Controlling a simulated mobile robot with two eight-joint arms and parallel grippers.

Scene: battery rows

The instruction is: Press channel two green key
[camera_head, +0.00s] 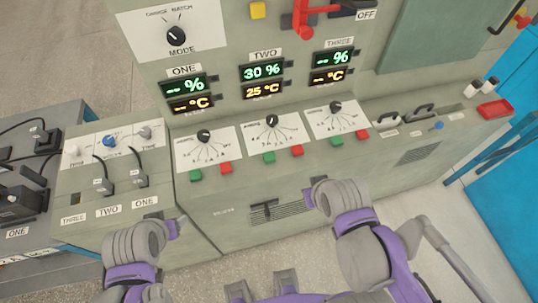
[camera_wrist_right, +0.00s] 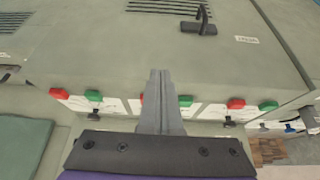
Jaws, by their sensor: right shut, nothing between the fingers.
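The channel two green key (camera_head: 269,157) sits on the panel's front edge below the TWO dial, left of the channel two red key (camera_head: 297,151). In the right wrist view the green key (camera_wrist_right: 185,100) shows just right of my right gripper (camera_wrist_right: 160,74), which is shut and empty. The fingers partly cover the red key beside it; I cannot tell how far they are from the panel. In the head view my right wrist (camera_head: 340,195) is right of and below the key, fingers not distinguishable. My left gripper (camera_head: 172,229) is at lower left, its jaws not discernible.
Channel one's green key (camera_head: 195,175) and red key (camera_head: 226,167) are left; channel three's green key (camera_head: 330,141) and red key (camera_head: 362,134) are right. Dials stand above each pair. A black handle (camera_head: 265,210) projects from the cabinet front below.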

